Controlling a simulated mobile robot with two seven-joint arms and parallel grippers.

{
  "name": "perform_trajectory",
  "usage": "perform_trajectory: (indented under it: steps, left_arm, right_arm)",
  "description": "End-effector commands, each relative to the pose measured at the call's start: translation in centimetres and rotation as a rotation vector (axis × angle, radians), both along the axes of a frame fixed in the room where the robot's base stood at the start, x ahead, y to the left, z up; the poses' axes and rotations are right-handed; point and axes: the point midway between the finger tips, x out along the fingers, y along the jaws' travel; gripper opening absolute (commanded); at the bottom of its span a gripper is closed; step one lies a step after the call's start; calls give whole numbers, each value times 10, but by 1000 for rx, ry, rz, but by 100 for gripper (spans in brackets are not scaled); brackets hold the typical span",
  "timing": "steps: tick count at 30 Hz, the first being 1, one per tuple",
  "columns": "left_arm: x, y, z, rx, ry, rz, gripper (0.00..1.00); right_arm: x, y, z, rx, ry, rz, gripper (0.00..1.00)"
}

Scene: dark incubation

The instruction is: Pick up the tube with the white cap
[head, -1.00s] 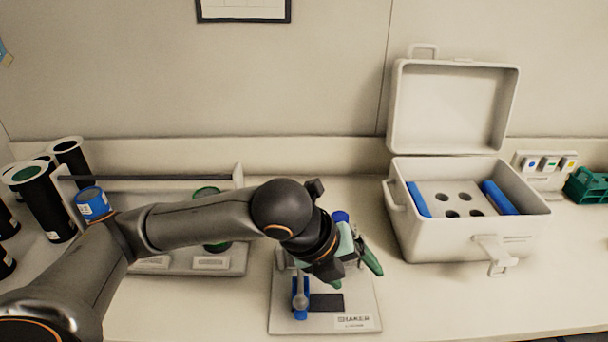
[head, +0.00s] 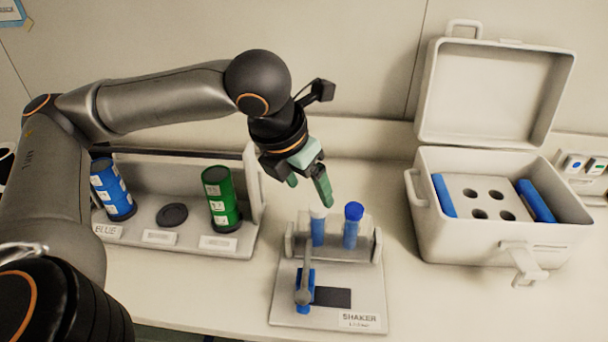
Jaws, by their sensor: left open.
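The tube with the white cap (head: 318,228) stands upright in the shaker's holder; its body looks blue. A second tube with a blue cap (head: 352,229) stands just right of it. The shaker (head: 285,308) is a pale plate with a label and a blue clamp with a grey knob at its front. My left gripper (head: 309,189) has green fingers and is open and empty. It is just above the white cap, with the right finger close to the cap; I cannot tell whether they touch. My right gripper is not in view.
An open white cooler box (head: 480,235) with holes and blue packs stands right of the shaker. At left, a rack (head: 190,251) holds a blue canister (head: 112,190) and a green canister (head: 221,198). The bench in front of the cooler is clear.

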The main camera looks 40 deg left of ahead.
Motion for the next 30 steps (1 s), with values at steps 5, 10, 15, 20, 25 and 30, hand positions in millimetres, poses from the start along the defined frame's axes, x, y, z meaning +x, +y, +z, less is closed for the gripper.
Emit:
perform_trajectory:
  steps: [5, 10, 15, 20, 25, 30]
  left_arm:
    - [13, -1, -36, 1, 3, 0, 78]
    - [25, -1, -62, 1, 2, 0, 78]
    - [32, -2, -78, 0, 1, 0, 78]
    - [34, -1, -82, 0, -2, 0, 78]
    - [34, -1, -82, 0, -2, 1, 78]
    - [34, -1, -82, 0, -1, 1, 67]
  right_arm:
    - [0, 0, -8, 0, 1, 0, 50]
    - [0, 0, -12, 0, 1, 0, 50]
    - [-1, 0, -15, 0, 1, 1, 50]
    - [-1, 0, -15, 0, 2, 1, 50]
    - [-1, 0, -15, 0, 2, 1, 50]
    - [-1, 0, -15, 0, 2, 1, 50]
